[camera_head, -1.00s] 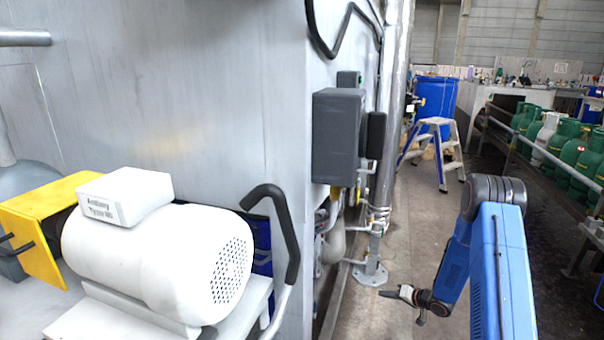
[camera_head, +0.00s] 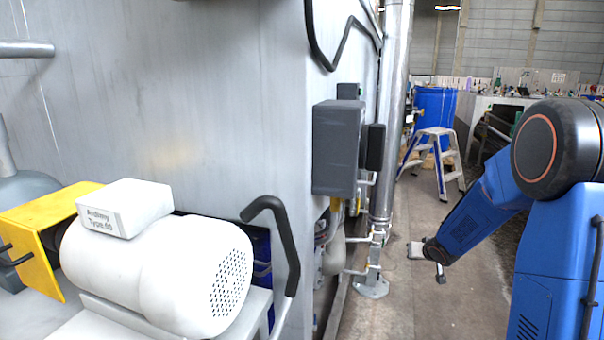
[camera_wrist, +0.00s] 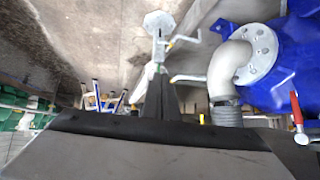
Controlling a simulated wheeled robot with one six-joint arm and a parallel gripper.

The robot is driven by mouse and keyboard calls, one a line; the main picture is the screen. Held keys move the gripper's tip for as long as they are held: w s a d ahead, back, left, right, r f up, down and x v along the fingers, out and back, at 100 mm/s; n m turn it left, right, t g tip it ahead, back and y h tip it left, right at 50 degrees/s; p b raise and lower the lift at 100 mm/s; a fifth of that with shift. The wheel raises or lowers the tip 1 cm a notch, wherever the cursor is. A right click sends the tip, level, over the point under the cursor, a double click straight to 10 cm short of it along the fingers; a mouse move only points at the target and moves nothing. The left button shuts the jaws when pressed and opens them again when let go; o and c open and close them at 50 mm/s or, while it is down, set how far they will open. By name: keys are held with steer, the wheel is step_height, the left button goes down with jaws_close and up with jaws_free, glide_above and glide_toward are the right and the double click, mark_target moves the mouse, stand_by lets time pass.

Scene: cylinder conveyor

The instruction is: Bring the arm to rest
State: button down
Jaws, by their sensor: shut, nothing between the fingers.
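My blue arm (camera_head: 485,215) stands at the right of the head view, with its large dark elbow joint close to the camera. The forearm slopes down and left. My gripper (camera_head: 414,250) is at its low end, above the concrete floor and just right of the metal pipe's foot. It looks small there. In the wrist view my gripper (camera_wrist: 158,72) shows as a dark tapered shape with its fingers together and nothing between them.
A grey machine wall (camera_head: 200,110) fills the left, with a white motor (camera_head: 160,265) and a grey box (camera_head: 338,148) on its corner. A step ladder (camera_head: 437,160) and blue drum (camera_head: 436,108) stand farther back. The wrist view shows a blue flanged body (camera_wrist: 285,60) and elbow pipe (camera_wrist: 225,68) close at right.

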steer(key=s+a+r+g+h, duration=0.1)
steer(key=s+r, duration=0.6)
steer(key=s, duration=0.3)
steer(key=s+a+r+g+h, duration=0.1)
steer(key=s+a+r, duration=0.1)
steer(key=s+r, duration=0.65)
steer(key=s+a+g+y, duration=0.1)
steer(key=s+a, duration=0.3)
steer(key=s, duration=1)
steer(key=s+a+n+g+y, duration=0.1)
steer(key=s+a, duration=0.3)
steer(key=s, duration=1)
steer(key=shift+s+f+g, duration=0.15)
steer(key=shift+s+g, duration=0.15)
steer(key=shift+s, duration=0.1)
